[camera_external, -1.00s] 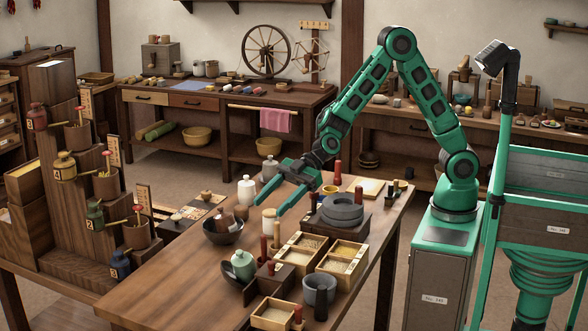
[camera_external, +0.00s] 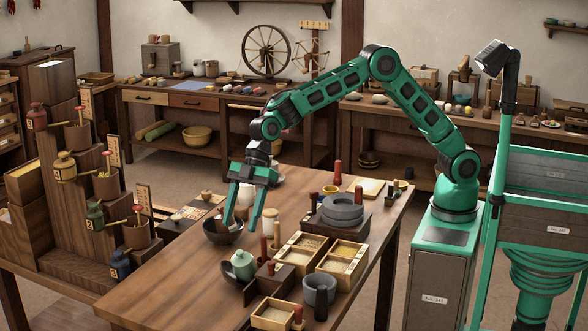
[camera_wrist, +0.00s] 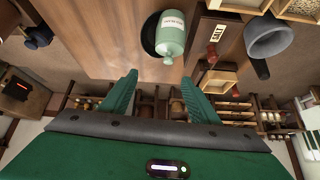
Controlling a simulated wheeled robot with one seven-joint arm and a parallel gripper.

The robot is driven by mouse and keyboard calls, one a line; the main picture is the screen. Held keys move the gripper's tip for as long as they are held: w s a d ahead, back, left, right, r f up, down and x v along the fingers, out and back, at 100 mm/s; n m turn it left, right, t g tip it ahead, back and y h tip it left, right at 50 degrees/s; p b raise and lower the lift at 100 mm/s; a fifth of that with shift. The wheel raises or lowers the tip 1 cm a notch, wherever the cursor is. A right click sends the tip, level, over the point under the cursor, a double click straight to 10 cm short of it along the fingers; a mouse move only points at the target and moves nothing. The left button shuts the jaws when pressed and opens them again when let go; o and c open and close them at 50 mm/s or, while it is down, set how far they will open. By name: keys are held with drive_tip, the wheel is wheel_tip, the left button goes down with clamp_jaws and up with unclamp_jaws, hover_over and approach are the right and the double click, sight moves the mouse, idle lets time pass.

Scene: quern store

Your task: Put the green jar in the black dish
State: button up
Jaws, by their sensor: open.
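In the wrist view the jar (camera_wrist: 172,38) carries a white label. My gripper (camera_external: 241,227) points down, open and empty, by that bowl and behind the jar. Its fingers (camera_wrist: 160,80) are apart from the jar.
Wooden trays of grain (camera_external: 341,258), a grey mortar (camera_external: 319,290) and a dark wooden block (camera_external: 268,283) crowd the jar's right. A grey quern (camera_external: 342,209) stands farther back. The table's left front is clear.

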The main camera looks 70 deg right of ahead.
drive_tip(key=shift+s+a+r+m+h, duration=0.6)
drive_tip(key=shift+a+r+m+h, duration=0.55)
drive_tip(key=shift+r+h, duration=1.65)
drive_tip(key=h, duration=0.1)
approach(242, 258)
drive_tip(key=shift+g, duration=0.3)
drive_tip(key=f, duration=0.2)
drive_tip(key=d+f, duration=0.1)
drive_tip(key=f, duration=0.1)
drive_tip(key=d+f, duration=0.1)
drive_tip(key=shift+w+f, duration=0.4)
drive_tip(key=shift+a+f, duration=0.2)
drive_tip(key=shift+f, duration=1.1)
drive_tip(key=shift+a+f, duration=0.2)
drive_tip(key=shift+f, duration=1.15)
drive_tip(key=shift+w+r, duration=0.1)
drive_tip(key=c, duration=1.1)
